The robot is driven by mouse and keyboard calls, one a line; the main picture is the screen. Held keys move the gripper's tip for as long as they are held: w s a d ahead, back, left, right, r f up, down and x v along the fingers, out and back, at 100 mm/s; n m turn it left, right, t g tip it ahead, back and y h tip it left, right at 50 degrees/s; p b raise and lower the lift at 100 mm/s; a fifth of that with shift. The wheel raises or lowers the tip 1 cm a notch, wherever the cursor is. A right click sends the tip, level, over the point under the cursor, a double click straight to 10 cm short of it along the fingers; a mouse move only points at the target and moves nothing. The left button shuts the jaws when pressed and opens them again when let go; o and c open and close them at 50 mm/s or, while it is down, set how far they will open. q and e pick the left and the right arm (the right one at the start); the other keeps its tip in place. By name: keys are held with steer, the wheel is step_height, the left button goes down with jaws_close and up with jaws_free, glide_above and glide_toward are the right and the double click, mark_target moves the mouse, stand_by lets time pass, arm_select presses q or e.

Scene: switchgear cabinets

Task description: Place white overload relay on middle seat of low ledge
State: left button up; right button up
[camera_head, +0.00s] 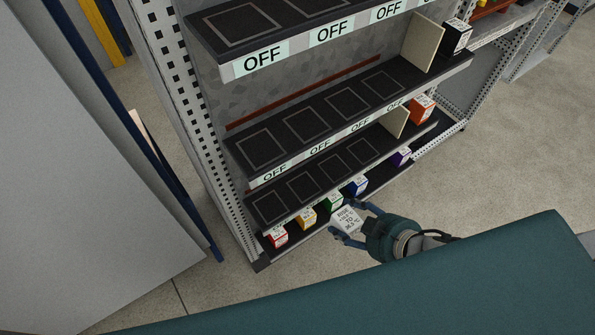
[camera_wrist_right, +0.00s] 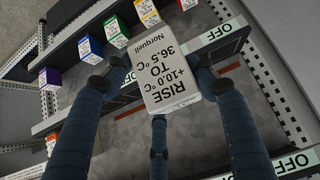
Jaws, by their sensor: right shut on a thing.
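The white overload relay (camera_head: 345,219) is a white block with black print, "RISE TO" and "36.5 °C" readable in the right wrist view (camera_wrist_right: 167,80). My right gripper (camera_head: 346,216) is shut on it, fingers on both sides, and holds it in front of the cabinet's lowest ledges. The lowest ledge (camera_head: 378,185) bears a row of coloured blocks and shows a bare stretch between the blue and purple ones. The low black shelf (camera_head: 287,196) just above has empty outlined seats. I cannot tell whether the relay touches a ledge. My left gripper is out of view.
Red (camera_head: 277,237), yellow (camera_head: 306,218), green (camera_head: 332,202), blue (camera_head: 357,185) and purple (camera_head: 400,157) blocks line the lowest ledge. An orange block (camera_head: 421,109) and a beige panel (camera_head: 395,121) stand at the right above. A perforated post (camera_head: 190,110) bounds the left. Floor in front is clear.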

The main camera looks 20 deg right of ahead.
steer(key=w+a+p, duration=0.1)
steer(key=w, duration=0.3)
steer(key=w+a+p, duration=0.1)
steer(key=w+a, duration=0.1)
steer(key=w, duration=0.2)
steer(key=w+a+p, duration=0.1)
steer(key=w+a, duration=0.1)
steer(key=w, duration=0.3)
steer(key=shift+r, duration=0.25)
steer(key=w, duration=0.1)
steer(key=w+a+p, duration=0.1)
steer(key=shift+w, duration=0.4)
steer(key=shift+w+f+p, duration=0.1)
steer(key=shift+f+p, duration=0.1)
steer(key=shift+p, duration=0.2)
steer(key=shift+f, duration=0.25)
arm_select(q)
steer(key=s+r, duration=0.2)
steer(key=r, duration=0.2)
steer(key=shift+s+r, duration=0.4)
